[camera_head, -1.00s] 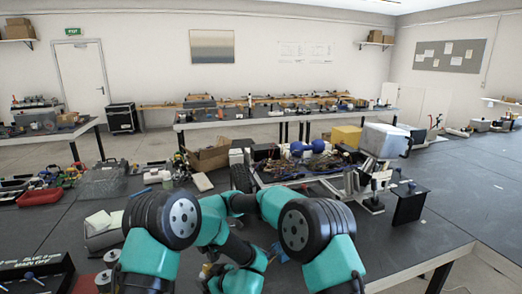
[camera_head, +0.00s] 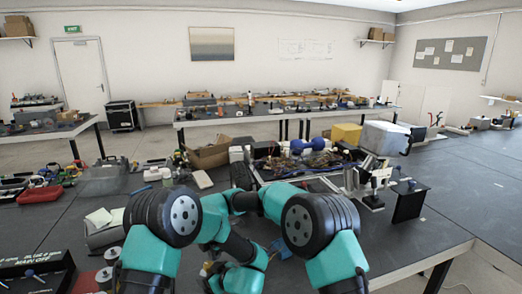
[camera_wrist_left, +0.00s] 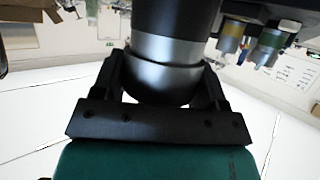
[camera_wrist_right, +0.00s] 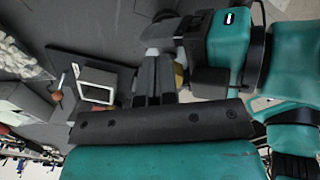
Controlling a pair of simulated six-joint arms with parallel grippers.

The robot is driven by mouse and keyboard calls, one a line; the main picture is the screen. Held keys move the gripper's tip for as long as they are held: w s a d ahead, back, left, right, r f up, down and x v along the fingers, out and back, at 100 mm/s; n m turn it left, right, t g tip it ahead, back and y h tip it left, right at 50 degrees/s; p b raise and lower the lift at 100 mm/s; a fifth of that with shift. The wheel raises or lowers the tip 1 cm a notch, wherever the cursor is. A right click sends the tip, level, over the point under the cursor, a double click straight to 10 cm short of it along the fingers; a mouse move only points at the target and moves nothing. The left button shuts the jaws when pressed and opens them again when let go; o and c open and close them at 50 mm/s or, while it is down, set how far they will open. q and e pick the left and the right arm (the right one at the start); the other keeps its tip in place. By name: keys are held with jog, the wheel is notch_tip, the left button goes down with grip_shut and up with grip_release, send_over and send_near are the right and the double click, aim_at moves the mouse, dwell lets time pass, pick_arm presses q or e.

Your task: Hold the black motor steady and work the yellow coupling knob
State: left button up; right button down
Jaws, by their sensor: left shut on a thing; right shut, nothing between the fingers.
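In the left wrist view, my left gripper (camera_wrist_left: 163,80) is shut around a dark motor (camera_wrist_left: 172,22) with a silver lower band. It grips the rounded silver-grey end. In the right wrist view, my right gripper (camera_wrist_right: 155,72) has its fingers together with nothing between them. A small yellowish part, probably the coupling knob (camera_wrist_right: 180,74), shows just beside those fingers, partly hidden; whether they touch it is unclear. My left arm's teal and black wrist lies close beyond it. In the head view, my arms cover most of the work area, and the motor cannot be made out.
The black bench has a tray of cables and parts (camera_head: 300,166) behind my arms. A grey-white box on a stand (camera_head: 385,138) and a black upright panel (camera_head: 409,203) stand to the right. The right bench surface is mostly clear.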

jog(key=shift+s+d+f, duration=0.2)
jog(key=shift+f, duration=0.2)
jog(key=shift+s+d+f, duration=0.2)
jog(key=shift+f, duration=0.2)
jog(key=shift+w+d, duration=0.25)
notch_tip(320, 180, up, 6)
jog(key=shift+a+r, duration=0.2)
jog(key=shift+r, duration=0.05)
dwell(0.4)
jog(key=shift+w, duration=0.15)
jog(key=shift+a+r, duration=0.4)
jog(key=shift+r, duration=0.15)
